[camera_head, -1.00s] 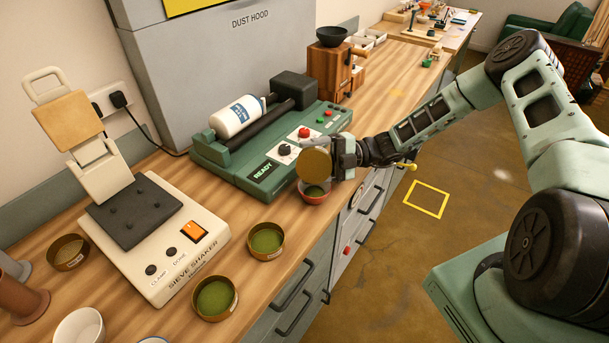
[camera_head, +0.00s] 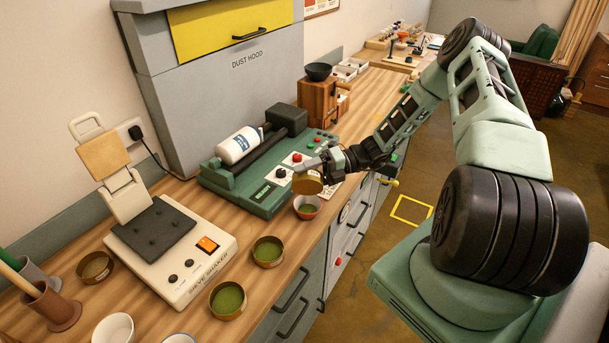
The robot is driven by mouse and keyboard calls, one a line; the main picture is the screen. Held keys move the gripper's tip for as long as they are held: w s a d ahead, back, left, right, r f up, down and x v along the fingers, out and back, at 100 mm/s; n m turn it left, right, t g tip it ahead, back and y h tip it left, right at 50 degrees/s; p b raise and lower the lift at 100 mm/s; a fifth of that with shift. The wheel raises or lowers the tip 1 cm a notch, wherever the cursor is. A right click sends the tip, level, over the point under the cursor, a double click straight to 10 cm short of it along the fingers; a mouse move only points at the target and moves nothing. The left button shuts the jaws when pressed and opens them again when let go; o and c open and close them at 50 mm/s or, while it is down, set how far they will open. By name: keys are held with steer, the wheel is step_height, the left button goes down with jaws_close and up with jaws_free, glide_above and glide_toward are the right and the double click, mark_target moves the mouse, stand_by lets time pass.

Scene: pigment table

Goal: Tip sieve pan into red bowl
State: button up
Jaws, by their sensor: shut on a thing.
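My gripper (camera_head: 328,163) is shut on a brass sieve pan (camera_head: 307,184) and holds it just above the red bowl. The pan looks closer to level, with some tilt; its inside is hidden from this view. The red bowl (camera_head: 307,213) stands near the counter's front edge, below the pan. The pan appears clear of the bowl's rim, but the exact gap is hard to tell.
Two brass pans of green powder (camera_head: 268,251) (camera_head: 228,300) stand left of the bowl. The sieve shaker (camera_head: 185,262) is further left. A green roller machine (camera_head: 255,190) stands behind the bowl. A wooden grinder (camera_head: 318,103) is beyond. The yellow-marked floor (camera_head: 411,210) is clear.

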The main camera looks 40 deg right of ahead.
mark_target(317, 177)
steer(key=n+h, duration=0.1)
steer(key=s+a+r+n+t+h+b, duration=0.1)
steer(key=n, duration=0.1)
steer(key=shift+s+r, duration=0.1)
steer(key=shift+r, duration=0.05)
steer(key=shift+s+a+r+n+t+h+b, duration=0.15)
steer(key=shift+n+h+b, duration=0.1)
steer(key=shift+n+b, duration=0.3)
steer(key=shift+s+r+n+t+h+b, duration=0.15)
steer(key=shift+n+h+b, duration=0.1)
steer(key=shift+n+b, duration=0.25)
steer(key=shift+n, duration=0.35)
steer(key=n+t+h+b, duration=0.1)
steer(key=b, duration=0.1)
steer(key=n+h+b, duration=0.1)
steer(key=n, duration=0.1)
steer(key=shift+s+a+f+t+b, duration=0.15)
steer(key=shift+a+f+t+b, duration=0.05)
steer(key=shift+f+t+b, duration=0.2)
steer(key=n+b, duration=0.1)
steer(key=b, duration=0.1)
steer(key=shift+a+r+t+b, duration=0.1)
steer(key=shift+t+b, duration=0.2)
steer(key=shift+r+n+h, duration=0.15)
steer(key=shift+n+h, duration=0.15)
